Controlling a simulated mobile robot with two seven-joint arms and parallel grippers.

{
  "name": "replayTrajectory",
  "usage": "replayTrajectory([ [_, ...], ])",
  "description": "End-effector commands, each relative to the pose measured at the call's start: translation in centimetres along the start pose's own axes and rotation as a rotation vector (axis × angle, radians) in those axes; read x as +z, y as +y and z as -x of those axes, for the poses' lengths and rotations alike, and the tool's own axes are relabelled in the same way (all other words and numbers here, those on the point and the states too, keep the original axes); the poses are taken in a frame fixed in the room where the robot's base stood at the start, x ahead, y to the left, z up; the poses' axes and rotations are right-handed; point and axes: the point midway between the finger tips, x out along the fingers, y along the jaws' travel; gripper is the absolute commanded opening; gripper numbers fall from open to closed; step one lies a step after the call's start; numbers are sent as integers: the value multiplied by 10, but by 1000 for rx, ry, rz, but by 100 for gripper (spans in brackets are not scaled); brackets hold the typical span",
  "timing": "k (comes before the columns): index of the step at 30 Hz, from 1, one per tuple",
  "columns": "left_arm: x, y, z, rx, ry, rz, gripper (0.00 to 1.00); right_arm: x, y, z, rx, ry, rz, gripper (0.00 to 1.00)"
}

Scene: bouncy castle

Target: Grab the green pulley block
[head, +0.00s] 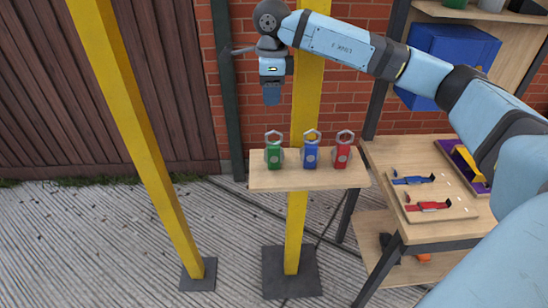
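The green pulley block (274,154) stands upright on a small wooden shelf (310,181), with a grey ring on top. It is the leftmost of three similar blocks in a row. The blue pulley block (310,154) is in the middle and the red pulley block (342,154) is on the right. My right gripper (272,98) points down above the green block, with a clear gap between them. Its fingers look narrow and overlap in this view, so their opening cannot be told. My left gripper does not show.
A yellow post (292,232) carries the shelf, and another yellow post (142,130) stands to its left. A wooden workbench (385,150) on the right holds a board (455,208) with blue and red clamp-like tools. A blue box (450,52) sits behind my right arm.

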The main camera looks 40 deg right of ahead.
Motion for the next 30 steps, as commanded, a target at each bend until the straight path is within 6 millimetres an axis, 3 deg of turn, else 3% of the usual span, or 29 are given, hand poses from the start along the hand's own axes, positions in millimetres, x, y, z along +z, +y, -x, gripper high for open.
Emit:
replayTrajectory([
  [4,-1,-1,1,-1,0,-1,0,-7,-5,-9,-17,27,-9,38],
  [13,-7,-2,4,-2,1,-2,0,-8,-5,-66,-16,23,-7,38],
  [22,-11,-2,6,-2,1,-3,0,-8,-4,-90,-15,22,-6,38],
  [30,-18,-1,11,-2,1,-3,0,-10,-2,-128,-16,21,-7,38],
])
